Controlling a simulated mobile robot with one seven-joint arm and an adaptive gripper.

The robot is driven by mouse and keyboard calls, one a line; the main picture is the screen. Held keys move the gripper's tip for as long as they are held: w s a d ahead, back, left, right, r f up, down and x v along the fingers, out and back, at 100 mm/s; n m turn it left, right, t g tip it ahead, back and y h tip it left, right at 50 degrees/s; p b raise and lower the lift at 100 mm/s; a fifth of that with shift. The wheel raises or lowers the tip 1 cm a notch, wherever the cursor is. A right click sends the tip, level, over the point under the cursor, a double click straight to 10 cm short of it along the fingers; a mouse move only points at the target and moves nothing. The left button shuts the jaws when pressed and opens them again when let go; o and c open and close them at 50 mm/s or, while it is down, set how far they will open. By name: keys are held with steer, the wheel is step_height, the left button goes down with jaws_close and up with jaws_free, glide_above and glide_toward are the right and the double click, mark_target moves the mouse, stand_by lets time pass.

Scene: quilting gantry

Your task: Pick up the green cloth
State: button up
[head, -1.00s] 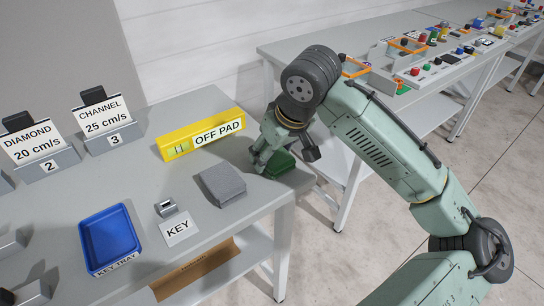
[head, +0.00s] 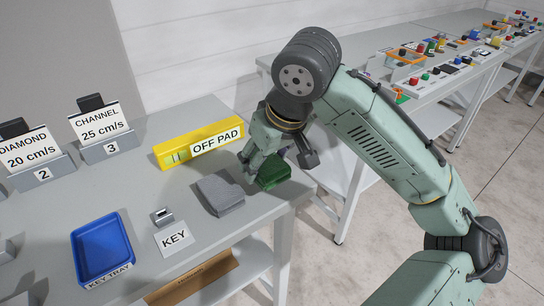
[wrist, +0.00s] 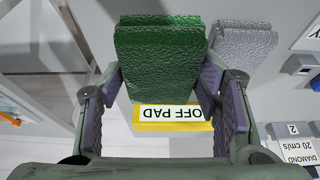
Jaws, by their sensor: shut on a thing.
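The green cloth (head: 274,171) is a folded, textured pad near the right end of the grey table, just right of the grey cloth. In the wrist view the green cloth (wrist: 160,62) sits between the two purple-padded fingers of my gripper (wrist: 165,92). My gripper (head: 263,170) points down and is shut on the green cloth. The cloth looks close above the tabletop; I cannot tell the exact gap. The gripper hides part of the cloth in the head view.
The folded grey cloth (head: 220,193) lies close on the left. A yellow OFF PAD block (head: 172,153) stands behind. A KEY card (head: 173,239), a small metal piece (head: 162,217) and a blue key tray (head: 102,247) lie further left. The table's front edge is near.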

steer(key=s+a+r+b, duration=0.1)
steer(key=s+a, duration=0.2)
steer(key=s, duration=0.8)
steer(key=shift+s+a+b, duration=0.15)
steer(key=shift+a+b, duration=0.1)
steer(key=shift+b, duration=0.05)
steer(key=o, duration=0.3)
steer(key=c, duration=0.4)
